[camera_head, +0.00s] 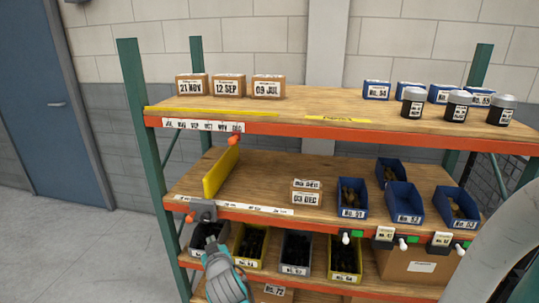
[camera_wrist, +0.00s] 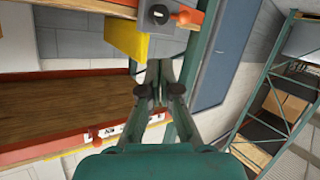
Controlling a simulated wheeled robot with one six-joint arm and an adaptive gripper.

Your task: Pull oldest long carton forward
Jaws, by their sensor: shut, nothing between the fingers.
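Three brown cartons stand in a row on the top shelf's left: 21 NOV (camera_head: 192,85), 12 SEP (camera_head: 229,86) and 09 JUL (camera_head: 268,86). On the middle shelf, a carton labelled 03 DEC (camera_head: 306,198) stands near the front edge, with another dated label just above that date. I cannot tell any carton's depth. My teal gripper (camera_head: 212,245) is low at the left, in front of the rack and below the middle shelf's edge.
A yellow divider (camera_head: 221,172) stands on the middle shelf, with a grey block (camera_head: 203,210) and orange knob at the front edge near my gripper. Blue bins (camera_head: 406,204) fill the right. Dark-filled bins (camera_head: 296,254) stand below. The middle shelf is bare between divider and 03 DEC.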

